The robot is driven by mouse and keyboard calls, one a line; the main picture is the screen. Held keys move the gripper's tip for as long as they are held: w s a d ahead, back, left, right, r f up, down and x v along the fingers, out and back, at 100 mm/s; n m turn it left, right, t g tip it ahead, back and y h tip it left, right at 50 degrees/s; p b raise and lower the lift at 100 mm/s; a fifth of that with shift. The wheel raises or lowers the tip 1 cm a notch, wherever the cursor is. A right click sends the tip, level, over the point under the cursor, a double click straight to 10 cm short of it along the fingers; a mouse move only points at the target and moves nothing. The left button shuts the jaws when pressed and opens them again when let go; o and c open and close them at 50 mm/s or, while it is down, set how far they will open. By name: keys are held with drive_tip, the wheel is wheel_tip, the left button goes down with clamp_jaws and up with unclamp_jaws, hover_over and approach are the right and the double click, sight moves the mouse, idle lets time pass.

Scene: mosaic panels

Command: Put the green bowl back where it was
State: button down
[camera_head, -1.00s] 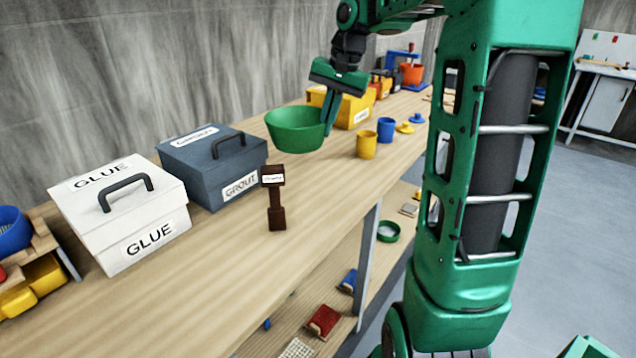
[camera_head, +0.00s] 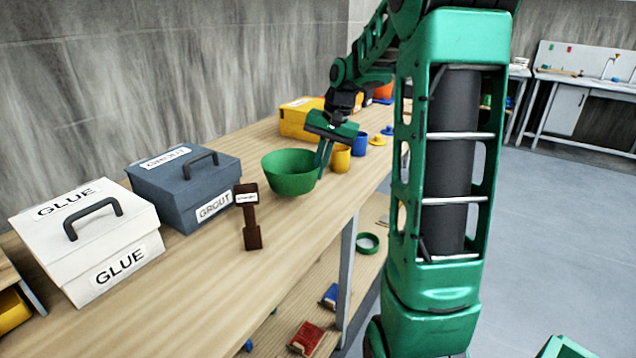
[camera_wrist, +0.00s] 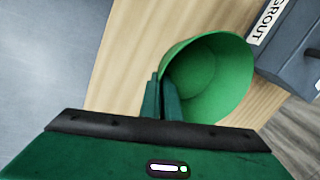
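The green bowl (camera_head: 289,172) is upright over the wooden bench, to the right of the grout box. I cannot tell for sure whether its base touches the bench top. My gripper (camera_head: 323,167) is at the bowl's right rim, with its fingers pointing down. In the wrist view, the fingers (camera_wrist: 161,95) are close together on the edge of the bowl (camera_wrist: 222,80), pinching its wall. The bowl's inside is visible and looks empty.
A grey grout box (camera_head: 190,190) and a white glue box (camera_head: 92,240) stand left on the bench (camera_head: 190,290). A dark brown labelled tool (camera_head: 250,218) is in front of the bowl. Yellow (camera_head: 340,158) and blue (camera_head: 360,144) cups and a yellow box (camera_head: 300,118) stand behind.

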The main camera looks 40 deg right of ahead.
drive_tip(key=shift+w+d+f, duration=0.25)
drive_tip(key=shift+d+f, duration=0.1)
drive_tip(key=shift+d, duration=0.15)
drive_tip(key=shift+f, duration=2)
drive_tip(key=c, duration=2)
unclamp_jaws()
drive_tip(key=shift+f, duration=0.1)
drive_tip(key=v, duration=1.1)
drive_tip(key=s+a+f+n, duration=0.1)
drive_tip(key=s+a+f, duration=0.2)
drive_tip(key=s, duration=0.6)
drive_tip(key=s+a+f+n+g+h, duration=0.1)
drive_tip(key=s+a+f, duration=0.2)
drive_tip(key=s, duration=0.6)
drive_tip(key=s+a+f+n+g, duration=0.1)
drive_tip(key=s+a, duration=0.4)
drive_tip(key=s, duration=0.5)
drive_tip(key=shift+s+a+f+n+h, duration=0.15)
drive_tip(key=shift+a+f+n, duration=0.1)
drive_tip(key=shift+f, duration=0.4)
drive_tip(key=shift+w+a+f+n+h, duration=0.15)
drive_tip(key=shift+f+n, duration=0.1)
drive_tip(key=shift+f, duration=0.4)
